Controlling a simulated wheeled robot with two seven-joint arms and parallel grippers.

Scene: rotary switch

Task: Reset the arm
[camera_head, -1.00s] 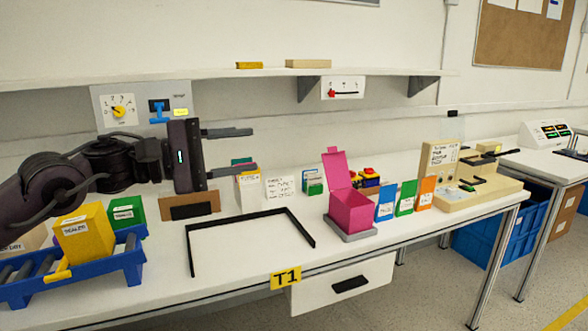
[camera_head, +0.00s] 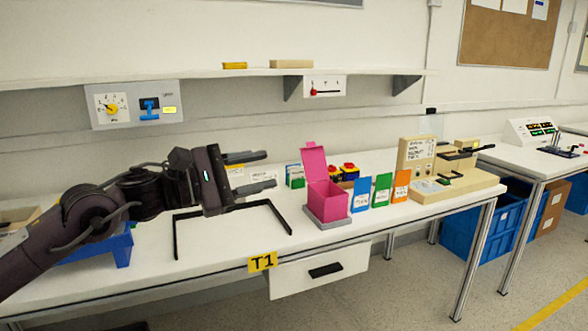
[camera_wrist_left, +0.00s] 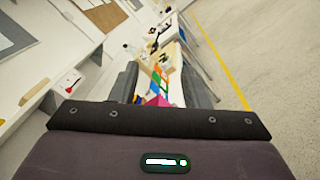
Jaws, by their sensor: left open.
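My left gripper (camera_head: 262,172) is open and empty. Its two fingers point right, above the table (camera_head: 220,232), left of the pink box. In the left wrist view its fingers (camera_wrist_left: 160,88) stand wide apart with nothing held between them. A rotary switch with a yellow knob (camera_head: 111,106) is on the wall panel at the upper left, clear of the gripper. Beside it on the panel is a blue lever switch (camera_head: 149,105). My right gripper is not in view.
A pink box (camera_head: 327,197) with a raised lid stands right of the gripper. Blue, green and orange cards (camera_head: 382,190) stand beside it. A beige fixture (camera_head: 450,175) is farther right. A black frame (camera_head: 177,240) lies on the table below the gripper. A shelf (camera_head: 230,72) runs above.

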